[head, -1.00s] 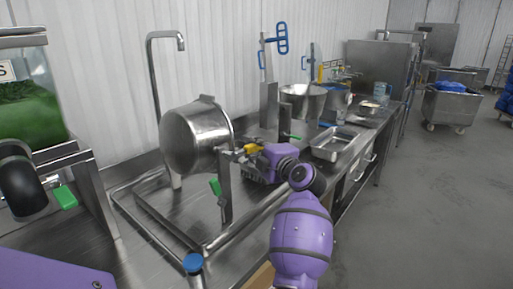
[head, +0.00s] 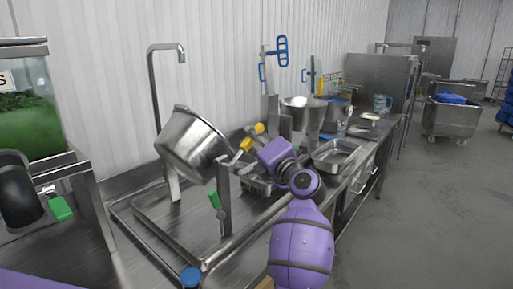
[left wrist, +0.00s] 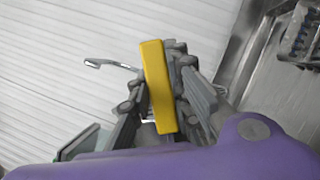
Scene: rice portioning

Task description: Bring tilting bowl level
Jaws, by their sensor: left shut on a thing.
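The tilting bowl (head: 190,145) is a large steel pot hung above the sink basin at the left of the head view. It is tilted, with its rim sloping down to the right. Its yellow handle (left wrist: 158,85) stands between the fingers in the left wrist view. My left gripper (head: 250,142) is at the bowl's right side and is shut on the yellow handle. The fingers hide part of the handle in the head view. A steel post (head: 224,200) with a green clip stands below the handle. My right gripper is not in view.
A tall steel tap (head: 155,90) rises behind the bowl. A steel mixing bowl (head: 303,108) and a shallow steel tray (head: 337,153) stand on the counter to the right. A machine with green contents (head: 30,125) is at the far left.

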